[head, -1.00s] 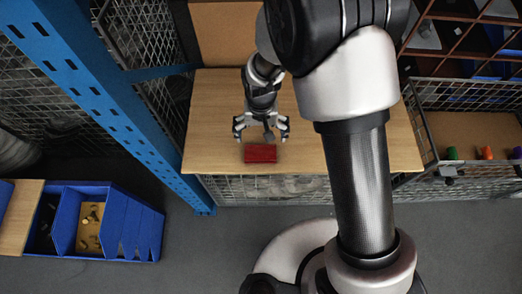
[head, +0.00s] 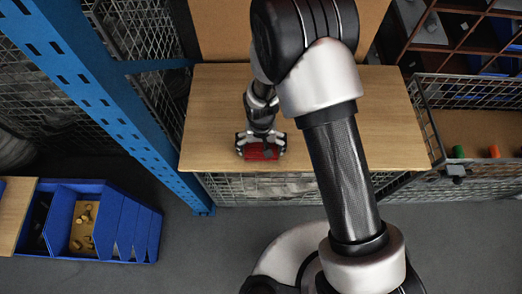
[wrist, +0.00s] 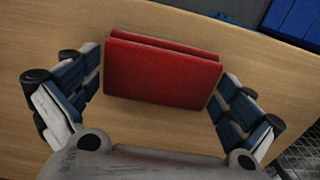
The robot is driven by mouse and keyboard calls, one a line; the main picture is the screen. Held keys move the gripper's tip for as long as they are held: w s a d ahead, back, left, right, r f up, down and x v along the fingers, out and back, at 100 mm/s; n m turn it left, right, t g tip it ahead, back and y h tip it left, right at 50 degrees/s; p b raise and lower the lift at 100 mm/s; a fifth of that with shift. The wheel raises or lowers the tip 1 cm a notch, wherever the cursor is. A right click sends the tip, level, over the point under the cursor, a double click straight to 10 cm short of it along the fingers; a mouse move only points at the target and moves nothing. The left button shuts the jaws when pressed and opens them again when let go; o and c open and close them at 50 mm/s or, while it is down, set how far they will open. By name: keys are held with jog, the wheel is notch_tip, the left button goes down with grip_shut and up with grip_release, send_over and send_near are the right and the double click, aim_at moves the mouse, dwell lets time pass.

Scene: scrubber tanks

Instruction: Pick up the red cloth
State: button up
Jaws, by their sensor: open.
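The red cloth (wrist: 160,75) lies folded on the wooden board in the wrist view, between the two spread fingers of my gripper (wrist: 160,92). A gap of bare wood shows on each side of it, so the fingers do not appear to touch it. In the head view the cloth (head: 262,153) is near the board's front edge, partly covered by my gripper (head: 260,148) right above it. The gripper is open and holds nothing.
The wooden board (head: 370,110) is otherwise bare. A blue post (head: 110,105) and wire mesh stand to its left. Blue bins (head: 115,225) with small brass-coloured parts are at lower left. A wire basket (head: 480,130) with coloured items is at right.

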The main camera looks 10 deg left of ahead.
aim_at(261, 148)
jog(key=shift+r, duration=0.1)
jog(key=shift+c, duration=0.4)
jog(key=c, duration=0.6)
notch_tip(261, 148, up, 20)
jog(key=p, duration=0.5)
jog(key=shift+p, duration=0.4)
